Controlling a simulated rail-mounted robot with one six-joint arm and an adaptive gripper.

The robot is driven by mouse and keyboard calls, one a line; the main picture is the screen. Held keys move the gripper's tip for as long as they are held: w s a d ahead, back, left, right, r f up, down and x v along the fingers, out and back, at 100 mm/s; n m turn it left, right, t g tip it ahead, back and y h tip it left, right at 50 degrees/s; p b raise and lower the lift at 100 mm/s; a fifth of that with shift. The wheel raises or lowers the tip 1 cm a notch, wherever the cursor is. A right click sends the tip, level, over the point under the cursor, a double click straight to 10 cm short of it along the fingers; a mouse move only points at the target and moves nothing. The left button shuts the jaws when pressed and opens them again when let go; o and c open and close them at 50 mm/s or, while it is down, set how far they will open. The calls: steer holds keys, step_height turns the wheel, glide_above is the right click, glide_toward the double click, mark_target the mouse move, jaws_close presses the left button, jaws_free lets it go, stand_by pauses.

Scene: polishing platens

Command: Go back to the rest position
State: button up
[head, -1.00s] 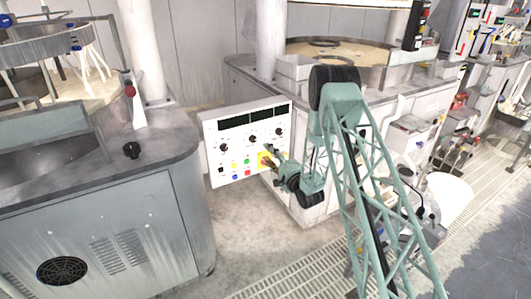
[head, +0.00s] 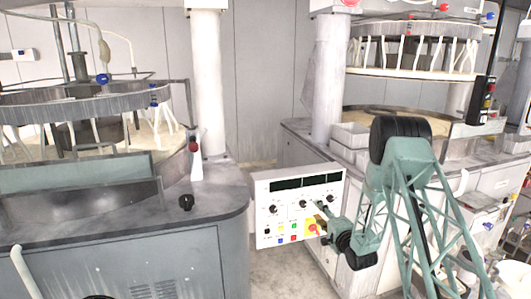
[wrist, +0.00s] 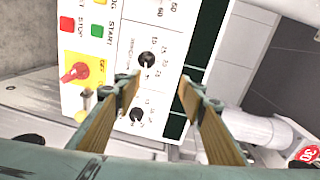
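My gripper (head: 320,213) is in front of the lower right part of the white control panel (head: 290,190) in the head view. In the wrist view my gripper (wrist: 158,92) has its two wood-coloured fingers spread apart with nothing between them. The panel (wrist: 72,15) lies beyond the fingers, with a red rotary switch on a yellow plate (wrist: 97,68) left of the left finger. Black knobs (wrist: 147,59) show near and between the fingertips. I cannot tell whether any fingertip touches the panel.
A grey polishing machine (head: 130,225) stands at the left, with a red button (head: 194,147) on a post. Another machine with white trays (head: 350,135) and a round platen is behind my arm at the right. A floor gap lies between them.

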steer(key=s+d+r+n+g+h, duration=0.15)
steer(key=s+r, duration=0.25)
steer(key=r, duration=0.4)
steer(key=s+a+r+n+g+h, duration=0.1)
steer(key=s+r+n, duration=0.15)
steer(key=r, duration=0.65)
steer(key=s+d+r+n+g+h, duration=0.1)
steer(key=s+r+g, duration=0.1)
steer(key=s+r, duration=0.45)
steer(key=s+r+n+g+h, duration=0.1)
steer(key=s+r+n+g, duration=0.1)
steer(key=s+r, duration=0.7)
steer(key=s+a+r+n+g, duration=0.1)
steer(key=s+n+g, duration=0.1)
steer(key=s, duration=1.6)
steer(key=s+a+r+n+g, duration=0.1)
steer(key=s+a+n+g, duration=0.1)
steer(key=s, duration=1.7)
steer(key=s+a+r+n+g, duration=0.2)
steer(key=s, duration=1.7)
steer(key=shift+a+n, duration=0.25)
steer(key=shift+n, duration=0.15)
steer(key=shift+r, duration=0.1)
